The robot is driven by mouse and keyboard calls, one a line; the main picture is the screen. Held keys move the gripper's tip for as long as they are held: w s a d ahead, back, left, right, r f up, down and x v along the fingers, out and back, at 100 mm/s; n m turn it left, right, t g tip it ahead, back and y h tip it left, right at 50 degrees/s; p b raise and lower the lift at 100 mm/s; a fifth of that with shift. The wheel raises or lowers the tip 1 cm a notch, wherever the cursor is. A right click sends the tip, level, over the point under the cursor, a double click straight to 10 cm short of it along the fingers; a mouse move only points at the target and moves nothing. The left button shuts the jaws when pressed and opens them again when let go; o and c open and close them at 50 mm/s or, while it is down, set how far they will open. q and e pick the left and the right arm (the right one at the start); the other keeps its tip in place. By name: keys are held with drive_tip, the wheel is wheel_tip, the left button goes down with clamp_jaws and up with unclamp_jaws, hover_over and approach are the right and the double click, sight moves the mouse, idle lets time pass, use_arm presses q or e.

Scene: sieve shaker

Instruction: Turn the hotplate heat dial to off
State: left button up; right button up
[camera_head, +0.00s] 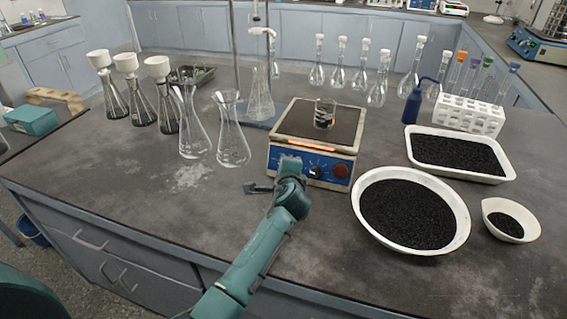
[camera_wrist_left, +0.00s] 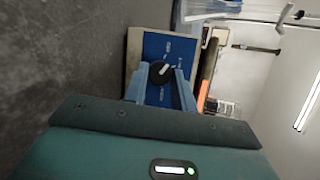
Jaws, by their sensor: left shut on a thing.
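The hotplate (camera_head: 283,150) stands on the bench with a blue front panel. Its black heat dial (camera_head: 315,172) is in the middle of that panel, left of a red round knob (camera_head: 341,170). My left gripper (camera_head: 297,165) reaches up to the panel from below. In the left wrist view the dial (camera_wrist_left: 160,70) has a white pointer line slanting to the upper right, with small labels around it. The two light-blue fingers of my left gripper (camera_wrist_left: 161,75) are shut on the dial, one on each side. My right gripper is not in view.
A small beaker (camera_head: 324,114) with dark content stands on the hotplate top. A white bowl of black grains (camera_head: 362,225) is close to the right. Two clear flasks (camera_head: 231,135) stand to the left. The bench front left is clear.

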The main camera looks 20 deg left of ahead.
use_arm(q)
drive_tip(key=shift+r+n+g+p, duration=0.15)
drive_tip(key=shift+n+g+p, duration=0.35)
drive_tip(key=shift+n+p, duration=0.55)
drive_tip(key=shift+n, duration=0.45)
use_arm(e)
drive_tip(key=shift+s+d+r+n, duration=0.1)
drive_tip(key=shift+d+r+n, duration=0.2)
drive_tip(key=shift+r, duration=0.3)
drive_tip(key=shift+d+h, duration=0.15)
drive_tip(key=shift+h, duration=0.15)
use_arm(q)
drive_tip(key=o, duration=1)
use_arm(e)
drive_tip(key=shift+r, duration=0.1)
